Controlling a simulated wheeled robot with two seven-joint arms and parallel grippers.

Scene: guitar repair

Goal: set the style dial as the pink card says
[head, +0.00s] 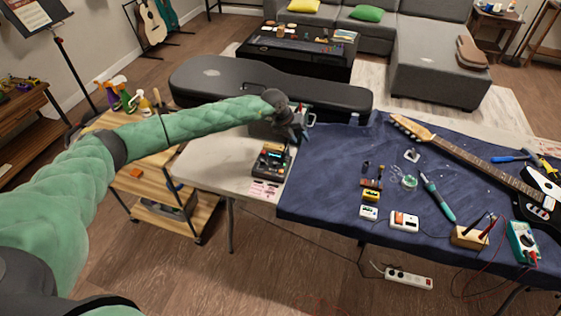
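A small dark device (271,161) with a lit screen and small controls stands on the white table, left of the blue cloth. Which control is the style dial is too small to tell. The pink card (264,190) lies flat in front of the device; its print is too small to read. My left gripper (297,132) is above and just behind the device, at the end of the green-sleeved arm. It looks apart from the device. Its fingers are small and dark, so I cannot tell if they are open. My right gripper is not in view.
A black guitar case (225,76) lies behind the table. The blue cloth (325,190) holds a guitar (470,160), a soldering iron (437,198), a multimeter (523,242) and several small items. A wooden cart (155,172) with spray bottles stands left. White table (218,160) left of the device is bare.

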